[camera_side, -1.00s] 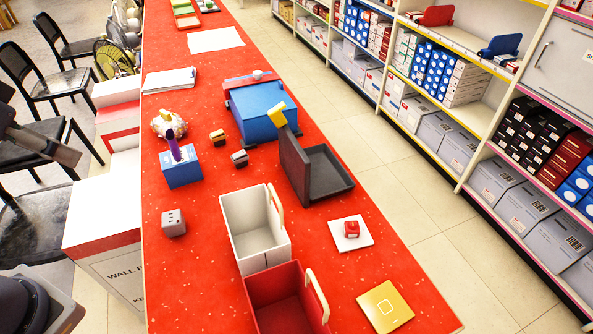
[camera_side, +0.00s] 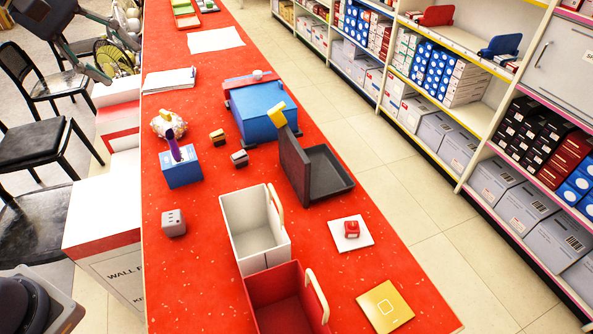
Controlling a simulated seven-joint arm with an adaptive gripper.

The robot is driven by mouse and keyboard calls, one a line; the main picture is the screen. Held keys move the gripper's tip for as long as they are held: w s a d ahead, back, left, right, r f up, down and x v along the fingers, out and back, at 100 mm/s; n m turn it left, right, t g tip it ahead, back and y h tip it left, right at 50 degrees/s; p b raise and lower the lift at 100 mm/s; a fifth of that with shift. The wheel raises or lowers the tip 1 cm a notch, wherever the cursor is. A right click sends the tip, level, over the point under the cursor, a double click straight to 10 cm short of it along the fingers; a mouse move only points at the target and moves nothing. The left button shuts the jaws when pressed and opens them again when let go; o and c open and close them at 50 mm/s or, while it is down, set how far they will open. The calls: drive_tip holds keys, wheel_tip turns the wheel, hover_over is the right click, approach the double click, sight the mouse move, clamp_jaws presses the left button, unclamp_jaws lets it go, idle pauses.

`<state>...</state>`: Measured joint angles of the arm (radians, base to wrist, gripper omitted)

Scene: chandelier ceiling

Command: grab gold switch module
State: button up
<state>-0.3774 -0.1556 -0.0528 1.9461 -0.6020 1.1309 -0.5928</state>
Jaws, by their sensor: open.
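The gold switch module (camera_side: 385,307) is a flat square gold plate with a small outlined square at its middle. It lies flat on the red counter (camera_side: 200,285) at the front right, near the counter's right edge. My gripper (camera_side: 112,55) shows only in part at the upper left, cut by the picture edge. Its dark fingers are spread apart, with nothing seen between them. It is far from the gold module in the picture, over the chair side of the counter.
A red bin (camera_side: 262,290) and a white bin (camera_side: 256,259) with raised handles stand left of the module. A white plate with a red switch (camera_side: 351,230) lies behind it. A dark open case (camera_side: 295,165) and blue box (camera_side: 255,110) stand farther back. Counter around the module is clear.

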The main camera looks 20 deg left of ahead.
drive_tip(key=w+a+f+n+t+h, duration=0.2)
drive_tip(key=w+a+n+t+h, duration=0.3)
drive_tip(key=w+a+n, duration=1.2)
drive_tip(key=m+t+y, duration=0.1)
approach(212, 134)
drive_tip(key=x, duration=1.1)
drive_tip(key=shift+w+d+f, duration=0.2)
drive_tip(key=shift+d, duration=0.05)
clamp_jaws()
